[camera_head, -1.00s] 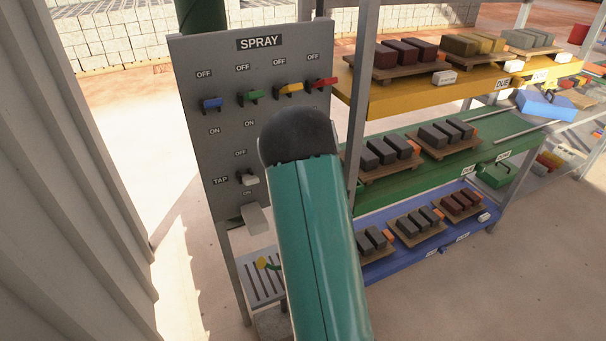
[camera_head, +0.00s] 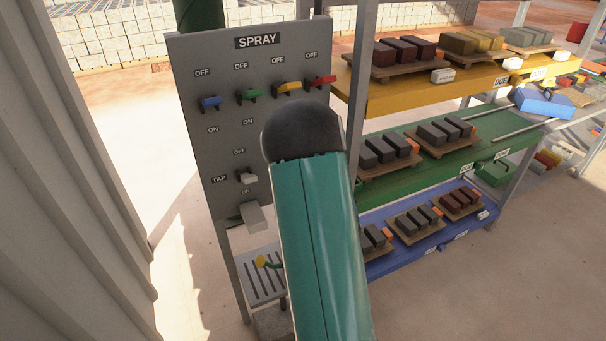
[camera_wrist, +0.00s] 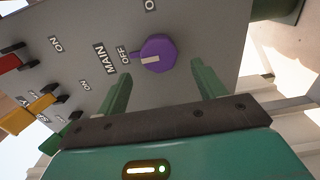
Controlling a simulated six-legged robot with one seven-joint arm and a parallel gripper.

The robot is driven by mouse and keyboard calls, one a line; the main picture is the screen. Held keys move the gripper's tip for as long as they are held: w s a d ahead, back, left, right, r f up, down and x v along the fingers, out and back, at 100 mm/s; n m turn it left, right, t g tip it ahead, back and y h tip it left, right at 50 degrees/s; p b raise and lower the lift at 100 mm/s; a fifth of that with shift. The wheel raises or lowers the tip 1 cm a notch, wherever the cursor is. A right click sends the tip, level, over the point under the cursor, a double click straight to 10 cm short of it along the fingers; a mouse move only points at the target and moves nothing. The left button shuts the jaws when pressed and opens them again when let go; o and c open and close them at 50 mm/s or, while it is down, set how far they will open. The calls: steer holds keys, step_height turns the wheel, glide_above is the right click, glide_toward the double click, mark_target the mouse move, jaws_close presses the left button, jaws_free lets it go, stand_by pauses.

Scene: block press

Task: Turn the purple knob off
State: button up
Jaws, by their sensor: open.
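The knob lies ahead of the gap between the fingertips, nearer the left one. No finger visibly touches it. In the head view my own arm hides the knob and the gripper. The grey SPRAY panel (camera_head: 215,75) stands left of my arm there.
Blue (camera_head: 209,103), green (camera_head: 249,95), yellow (camera_head: 287,88) and red (camera_head: 320,81) levers sit along the panel's top, with a white TAP lever (camera_head: 247,178) below. Shelves with bricks on pallets (camera_head: 400,103) stand at right. A corrugated wall (camera_head: 75,200) is at left.

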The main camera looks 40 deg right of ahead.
steer(key=v, duration=0.9)
steer(key=shift+s, duration=0.2)
steer(key=shift+w+r, duration=0.1)
steer(key=w+a+r+m+g+y, duration=0.1)
steer(key=w+a+r+m+g, duration=0.2)
steer(key=a+r+m, duration=0.3)
steer(key=w+a+r+m+g, duration=0.2)
steer(key=a+r+m+g, duration=0.15)
steer(key=a, duration=0.45)
steer(key=s+a+r+m+g+y, duration=0.2)
steer(key=s+a+r, duration=0.1)
steer(key=s+a, duration=0.5)
steer(key=s+a+r+m+g+y, duration=0.2)
steer(key=s+a+r+m+g, duration=0.1)
steer(key=s+a, duration=0.5)
steer(key=shift+a+r, duration=0.2)
steer(key=shift+a, duration=0.9)
steer(key=c, duration=0.7)
steer(key=shift+d+m, duration=0.2)
steer(key=shift+m, duration=0.05)
